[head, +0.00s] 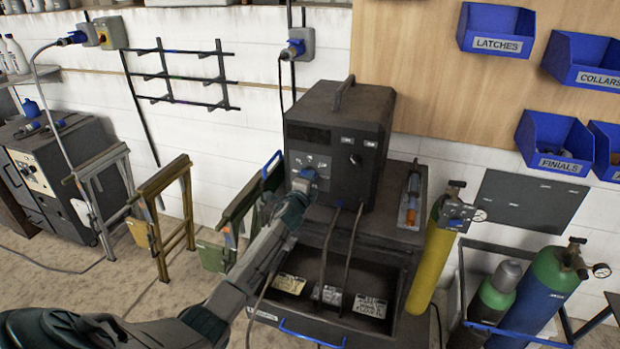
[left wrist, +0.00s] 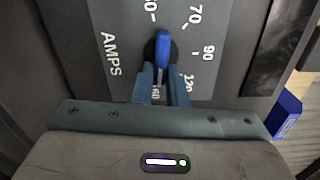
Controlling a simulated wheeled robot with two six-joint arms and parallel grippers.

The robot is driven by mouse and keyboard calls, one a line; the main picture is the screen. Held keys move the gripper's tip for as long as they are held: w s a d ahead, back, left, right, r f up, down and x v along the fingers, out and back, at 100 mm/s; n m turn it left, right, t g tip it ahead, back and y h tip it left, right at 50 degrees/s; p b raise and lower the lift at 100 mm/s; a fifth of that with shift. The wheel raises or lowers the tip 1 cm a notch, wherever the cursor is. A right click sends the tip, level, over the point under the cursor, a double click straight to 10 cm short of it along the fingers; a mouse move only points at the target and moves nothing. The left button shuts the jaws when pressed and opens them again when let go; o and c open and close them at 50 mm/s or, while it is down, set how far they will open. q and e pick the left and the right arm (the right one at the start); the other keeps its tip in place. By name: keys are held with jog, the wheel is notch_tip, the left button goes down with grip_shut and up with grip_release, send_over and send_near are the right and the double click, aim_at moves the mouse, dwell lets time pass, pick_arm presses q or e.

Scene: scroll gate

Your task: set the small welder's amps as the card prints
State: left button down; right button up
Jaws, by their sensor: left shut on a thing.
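The small welder (head: 335,135) is a dark box with a top handle, standing on a cabinet. Its front has a grey dial plate marked AMPS (left wrist: 118,58) and a blue knob (left wrist: 163,47). My left gripper (left wrist: 165,88) is shut on the knob, reaching it from below; the left gripper also shows in the head view (head: 303,188). The numbers 70, 90 and 120 show right of the knob; other marks are partly cut off or hidden by the fingers. Printed cards (head: 370,305) lie in the tray below, too small to read. My right gripper is not in view.
Cables hang from the welder's front over the open tray, which has a blue handle (head: 312,335). A yellow cylinder (head: 432,245) stands close on the right, more cylinders (head: 545,285) beyond. Trestles (head: 165,215) and a larger machine (head: 60,165) stand left.

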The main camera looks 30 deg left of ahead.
pick_arm(q)
jog(key=shift+f+m, duration=0.1)
jog(key=shift+m, duration=0.3)
jog(key=c, duration=1.5)
grip_release()
jog(key=shift+o, duration=0.2)
jog(key=shift+s, duration=0.1)
jog(key=b+v, duration=0.1)
jog(key=v, duration=0.9)
jog(key=shift+s, duration=0.35)
